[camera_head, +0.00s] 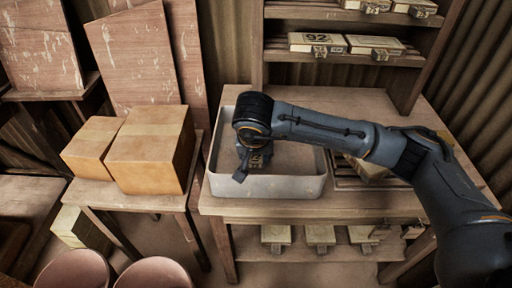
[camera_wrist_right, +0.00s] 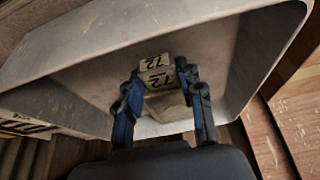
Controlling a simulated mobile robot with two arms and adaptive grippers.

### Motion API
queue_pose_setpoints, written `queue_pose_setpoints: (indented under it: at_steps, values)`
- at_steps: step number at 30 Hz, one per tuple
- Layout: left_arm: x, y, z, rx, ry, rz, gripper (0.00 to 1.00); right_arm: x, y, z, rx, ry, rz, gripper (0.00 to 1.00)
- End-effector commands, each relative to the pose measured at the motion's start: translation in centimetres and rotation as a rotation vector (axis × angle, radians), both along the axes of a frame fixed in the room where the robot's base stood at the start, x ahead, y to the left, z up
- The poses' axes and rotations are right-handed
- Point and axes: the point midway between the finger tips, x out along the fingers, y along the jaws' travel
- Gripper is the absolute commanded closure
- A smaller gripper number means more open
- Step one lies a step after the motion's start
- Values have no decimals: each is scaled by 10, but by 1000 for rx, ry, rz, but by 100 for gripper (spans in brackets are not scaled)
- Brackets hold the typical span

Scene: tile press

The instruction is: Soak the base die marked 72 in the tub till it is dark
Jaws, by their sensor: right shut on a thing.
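The grey-white tub (camera_head: 275,187) stands on the wooden bench. My right gripper (camera_head: 251,163) reaches down into it near its left end, with the arm crossing over the tub from the right. In the right wrist view my right gripper (camera_wrist_right: 161,74) is shut on the base die (camera_wrist_right: 157,64), a pale tan block with a black 72 on it. The die is within the tub walls (camera_wrist_right: 75,58). In the head view only a small, shaded part of the die (camera_head: 262,160) shows. I cannot tell the water level. My left gripper is not in view.
Dies, one marked 92 (camera_head: 316,40), lie on the shelf behind. A wooden rack (camera_head: 345,184) with a die stands right of the tub, partly under my arm. Cardboard boxes (camera_head: 148,150) sit on a table at the left. Several blocks (camera_head: 320,235) lie below the bench.

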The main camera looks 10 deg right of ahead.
Motion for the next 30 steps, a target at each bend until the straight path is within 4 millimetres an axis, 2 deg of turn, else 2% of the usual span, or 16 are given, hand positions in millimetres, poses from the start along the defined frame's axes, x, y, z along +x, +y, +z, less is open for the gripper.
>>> queue_pose_setpoints:
  at_steps: [6,30]
  values:
    - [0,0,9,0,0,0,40,1,0,21,0,-5,-1,100]
    - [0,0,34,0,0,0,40,1,0,79,1,-6,-1,100]
